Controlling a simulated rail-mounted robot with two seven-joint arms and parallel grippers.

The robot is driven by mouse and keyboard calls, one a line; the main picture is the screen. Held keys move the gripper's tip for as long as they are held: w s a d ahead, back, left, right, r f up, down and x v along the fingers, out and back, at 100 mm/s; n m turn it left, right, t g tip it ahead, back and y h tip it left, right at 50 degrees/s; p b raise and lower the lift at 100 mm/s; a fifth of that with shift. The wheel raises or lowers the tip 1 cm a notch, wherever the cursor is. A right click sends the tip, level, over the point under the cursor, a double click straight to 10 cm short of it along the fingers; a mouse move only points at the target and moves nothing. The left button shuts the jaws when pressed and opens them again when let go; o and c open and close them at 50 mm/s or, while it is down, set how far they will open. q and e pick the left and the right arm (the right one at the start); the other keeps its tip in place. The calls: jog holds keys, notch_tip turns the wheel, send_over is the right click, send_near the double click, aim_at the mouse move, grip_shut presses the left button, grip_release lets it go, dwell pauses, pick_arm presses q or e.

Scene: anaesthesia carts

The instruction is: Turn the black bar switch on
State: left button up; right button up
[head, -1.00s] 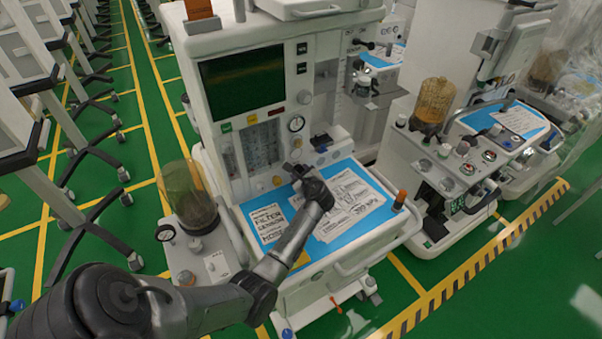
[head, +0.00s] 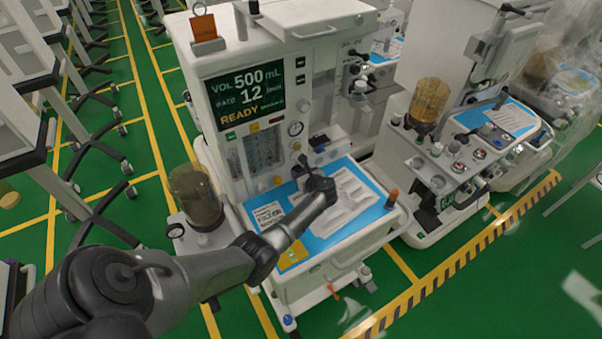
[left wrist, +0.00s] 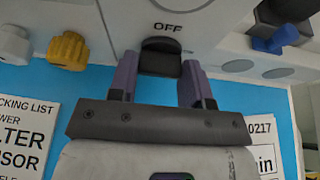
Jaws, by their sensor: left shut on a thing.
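The black bar switch (left wrist: 160,58) is on the front of the near white anaesthesia cart (head: 290,55), just below a printed "OFF" label (left wrist: 168,26). My left gripper (left wrist: 159,68) has one finger on each side of the switch and is shut on it. In the head view my left gripper (head: 301,168) reaches the cart's front panel above the blue work surface, and its wrist hides the switch. The cart's screen (head: 247,95) is lit and reads "VOL 500 mL", "RATE 12" and "READY". My right gripper is not in view.
Printed papers lie on the blue surface (head: 372,208). A second cart (head: 440,160) stands to the right.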

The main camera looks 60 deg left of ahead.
pick_arm(q)
jog(key=o, duration=0.9)
jog(key=shift+d+r, duration=0.25)
jog(key=shift+d, duration=0.25)
jog(key=shift+p+v, duration=1.25)
jog(key=shift+v, duration=5.1)
jog(key=shift+f, duration=0.15)
